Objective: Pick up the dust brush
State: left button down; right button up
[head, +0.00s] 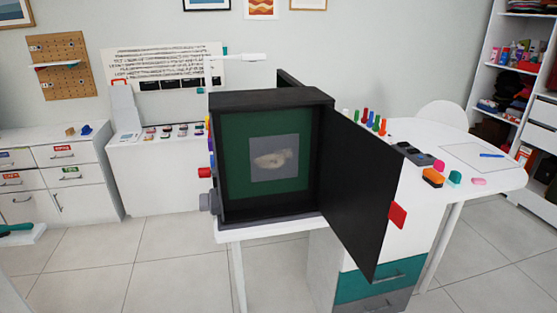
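A teal and dark long object (16,228) lies on a white surface at the far left edge. It may be the dust brush, but it is cut off by the frame and I cannot tell for sure. A black box-like wardrobe (266,99) stands on a white table in the middle, its door (360,190) swung open to the right. Its green inside holds a grey panel with a pale shape (274,158), and no brush shows in it. Neither of my grippers is in view.
A round white table (505,180) with pens, an orange-and-black block (433,178) and small items stands at right. White cabinets (75,190) line the left wall. Tiled floor is clear at front left.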

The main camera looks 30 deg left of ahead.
aim_at(437, 179)
jog(key=u, duration=0.7)
jog(key=i+l+u, duration=0.15)
jog(key=l+u, duration=0.15)
jog(key=i+l+u, duration=0.25)
jog(key=l+u, duration=0.3)
jog(key=l, duration=0.2)
jog(key=l+u, duration=0.25)
jog(key=i+l, duration=0.05)
jog(key=l, duration=0.05)
